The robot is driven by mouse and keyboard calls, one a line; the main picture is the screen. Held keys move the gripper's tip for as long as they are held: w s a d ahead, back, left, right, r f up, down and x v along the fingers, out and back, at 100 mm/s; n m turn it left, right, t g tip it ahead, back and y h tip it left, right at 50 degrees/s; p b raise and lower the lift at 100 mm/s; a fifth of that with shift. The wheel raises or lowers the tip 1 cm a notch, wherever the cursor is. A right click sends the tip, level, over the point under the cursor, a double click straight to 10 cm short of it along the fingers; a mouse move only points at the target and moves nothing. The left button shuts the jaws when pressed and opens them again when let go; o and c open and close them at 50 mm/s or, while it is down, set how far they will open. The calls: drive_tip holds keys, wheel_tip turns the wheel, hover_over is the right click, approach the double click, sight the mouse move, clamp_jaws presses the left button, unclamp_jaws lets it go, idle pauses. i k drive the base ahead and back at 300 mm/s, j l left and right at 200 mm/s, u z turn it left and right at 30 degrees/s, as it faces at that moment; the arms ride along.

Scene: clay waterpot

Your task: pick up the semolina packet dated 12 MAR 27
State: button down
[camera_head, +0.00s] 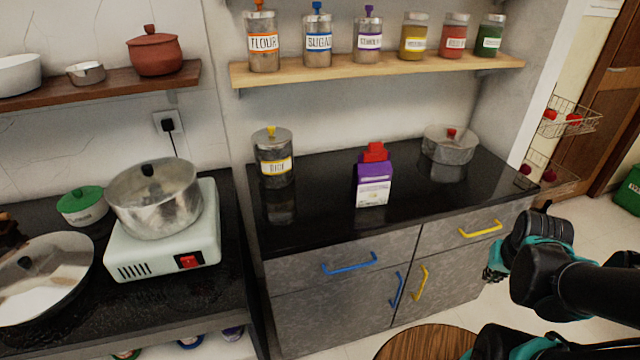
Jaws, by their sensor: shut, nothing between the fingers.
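A purple and white packet (373,187) with a red top stands upright on the black worktop (320,215), near its middle. Its front print is too small to read, so no date can be made out. My arm comes in from the right edge, in front of the cabinet's right end. What shows of my gripper (494,272) is a small teal and grey part at the arm's left side, largely hidden by the arm. It is shut and empty, well to the right of the packet and apart from it.
A yellow-knobbed canister (273,160) stands left of the packet and a lidded pot (449,147) at the back right. Labelled jars line the shelf (380,70) above. A hotplate with a pot (155,200) is at left. A round wooden top (425,343) is low in front.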

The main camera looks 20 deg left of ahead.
sight(371, 182)
drive_tip(key=u, duration=0.8)
